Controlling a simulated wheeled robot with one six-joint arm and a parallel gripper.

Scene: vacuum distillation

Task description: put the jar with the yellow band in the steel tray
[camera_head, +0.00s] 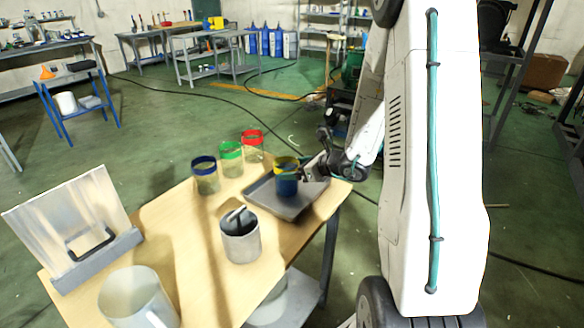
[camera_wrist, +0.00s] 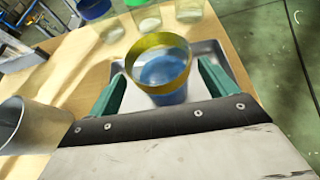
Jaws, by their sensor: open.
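The jar with the yellow band (camera_head: 287,181) holds blue liquid and stands upright in the steel tray (camera_head: 262,200) on the wooden table. In the wrist view the yellow-banded jar (camera_wrist: 160,70) sits between my gripper's two green fingers, with the tray (camera_wrist: 238,68) around and beneath it. My gripper (camera_wrist: 160,88) is open, with a finger on each side of the jar and gaps visible beside it. In the head view my gripper (camera_head: 306,168) reaches in from the right at the tray's far right side, partly hidden by the jar.
Jars with blue (camera_head: 205,176), green (camera_head: 231,160) and red (camera_head: 252,146) bands stand behind the tray. A metal container (camera_head: 240,238) stands just in front of it. A large pale mug (camera_head: 136,298) and a clear panel stand (camera_head: 75,225) are at the left. The table's middle left is clear.

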